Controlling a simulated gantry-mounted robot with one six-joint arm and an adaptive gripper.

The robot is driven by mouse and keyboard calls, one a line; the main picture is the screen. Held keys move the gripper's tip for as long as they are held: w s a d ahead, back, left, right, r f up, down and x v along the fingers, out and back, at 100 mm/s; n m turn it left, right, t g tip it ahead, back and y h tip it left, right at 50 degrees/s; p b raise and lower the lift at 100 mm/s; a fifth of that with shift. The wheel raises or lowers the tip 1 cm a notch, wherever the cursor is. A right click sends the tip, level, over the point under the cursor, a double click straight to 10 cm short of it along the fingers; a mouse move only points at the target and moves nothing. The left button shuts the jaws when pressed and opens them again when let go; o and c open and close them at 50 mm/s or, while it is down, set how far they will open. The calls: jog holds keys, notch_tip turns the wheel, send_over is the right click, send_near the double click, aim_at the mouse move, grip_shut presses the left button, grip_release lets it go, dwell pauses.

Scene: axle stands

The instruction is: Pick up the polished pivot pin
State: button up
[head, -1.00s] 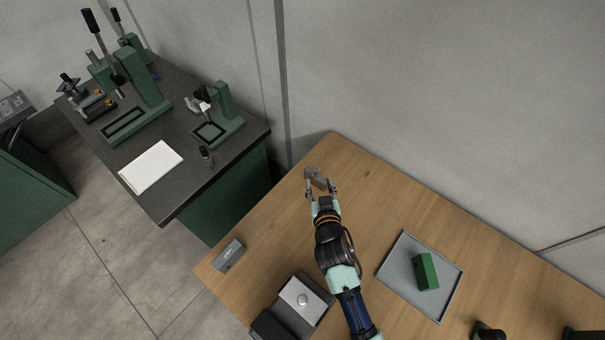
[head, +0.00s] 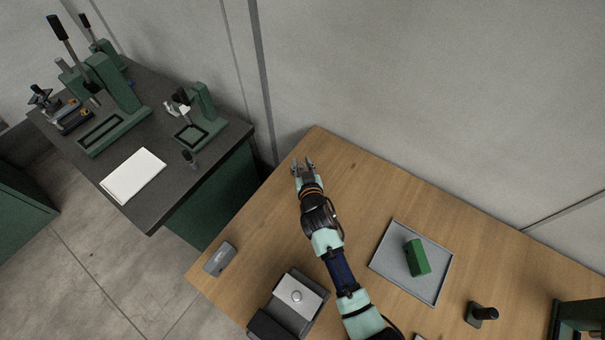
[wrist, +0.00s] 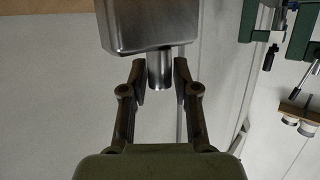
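In the wrist view, a shiny metal cylinder (wrist: 160,72), which looks like the polished pivot pin, sticks out from a grey steel block (wrist: 150,25). My gripper (wrist: 160,78) is open, with one finger on each side of the cylinder's end. A narrow gap seems to show on both sides, so I see no grip on it. In the head view, my gripper (head: 303,164) is near the far left corner of the wooden table, its fingers apart. The cylinder cannot be made out there.
On the wooden table (head: 350,205) are a grey tray (head: 386,269) with a green block (head: 417,257), a small grey block (head: 220,258), and a dark fixture with a light plate (head: 297,296). A dark bench (head: 148,210) with green presses stands left. Bare wood lies right of my gripper.

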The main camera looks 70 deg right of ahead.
grip_shut()
jog(key=shift+r, duration=0.1)
notch_tip(320, 180, up, 20)
jog(key=p, duration=0.3)
jog(key=shift+p, duration=0.35)
